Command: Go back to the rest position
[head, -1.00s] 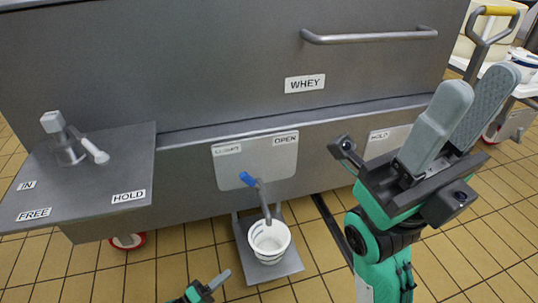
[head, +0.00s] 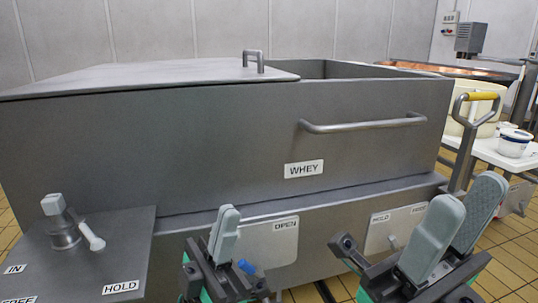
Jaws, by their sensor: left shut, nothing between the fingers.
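My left gripper (head: 224,232) is upright in front of the lower vat wall, with its grey fingers together and nothing between them. It partly hides the plate (head: 270,243) marked OPEN and the blue-handled tap (head: 246,267). My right gripper (head: 457,226) is upright at the lower right, its two grey fingers apart with nothing seen between them. It stands in front of the vat's right end. Both grippers look clear of the vat, though the exact distance is hard to tell.
The grey whey vat (head: 240,150) fills the middle, with a bar handle (head: 362,126) on its front. A shelf (head: 110,262) with a small pump-like fitting (head: 64,222) is at left. A yellow-handled tool (head: 478,110) and a white tub (head: 514,143) are at right.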

